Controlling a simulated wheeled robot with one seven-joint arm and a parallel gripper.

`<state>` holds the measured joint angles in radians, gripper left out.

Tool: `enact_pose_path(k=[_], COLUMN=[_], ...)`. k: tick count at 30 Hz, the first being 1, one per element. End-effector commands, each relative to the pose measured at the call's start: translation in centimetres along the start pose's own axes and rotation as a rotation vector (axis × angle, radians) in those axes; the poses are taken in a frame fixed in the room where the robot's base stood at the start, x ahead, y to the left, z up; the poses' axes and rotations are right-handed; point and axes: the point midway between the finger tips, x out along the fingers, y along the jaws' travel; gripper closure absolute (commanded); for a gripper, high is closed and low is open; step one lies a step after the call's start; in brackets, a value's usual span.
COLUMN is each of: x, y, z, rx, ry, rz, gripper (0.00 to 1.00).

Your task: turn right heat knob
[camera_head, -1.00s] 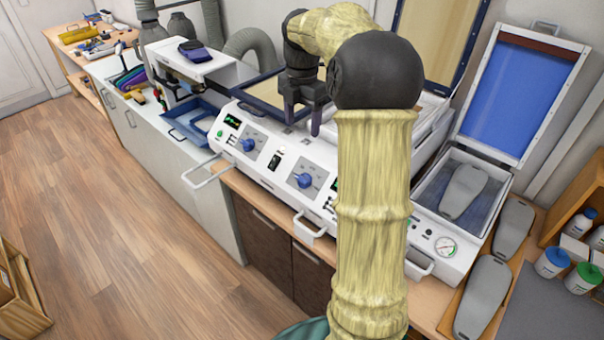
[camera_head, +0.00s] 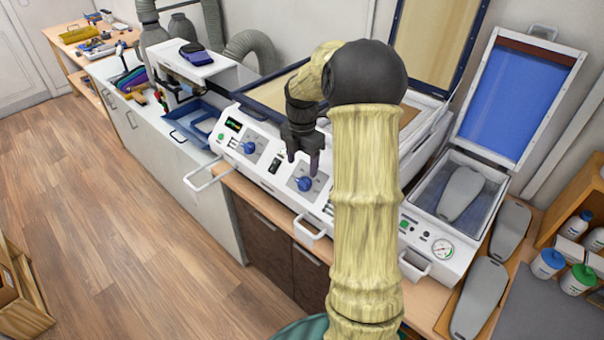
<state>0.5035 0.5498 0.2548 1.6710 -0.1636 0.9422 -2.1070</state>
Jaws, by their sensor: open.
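The white heating machine has a sloped front panel (camera_head: 268,178) with two blue knobs in view. The right heat knob (camera_head: 305,184) sits on a light square plate, and the left knob (camera_head: 249,147) is beside a small green-lit display. My gripper (camera_head: 303,166) is open and points down, with its dark fingertips just above and behind the right knob in the picture. I cannot tell whether a finger touches the knob. My arm hides the panel farther right.
White handles (camera_head: 309,229) stick out from the machine's front. To the right stands an open press with a blue lid (camera_head: 515,98) and a gauge (camera_head: 442,249). Grey insoles (camera_head: 478,297) lie on the bench. The wooden floor (camera_head: 120,220) at left is clear.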

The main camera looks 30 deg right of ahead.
Motion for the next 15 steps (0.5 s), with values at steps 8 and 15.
enact_pose_path(k=[8,15], x=[4.5,6.0], y=[0.0,0.0], z=[-0.1,0.0], rx=[-0.001,-0.001], ry=[0.002,0.000], rz=[-0.002,0.000], gripper=[0.36,0.36])
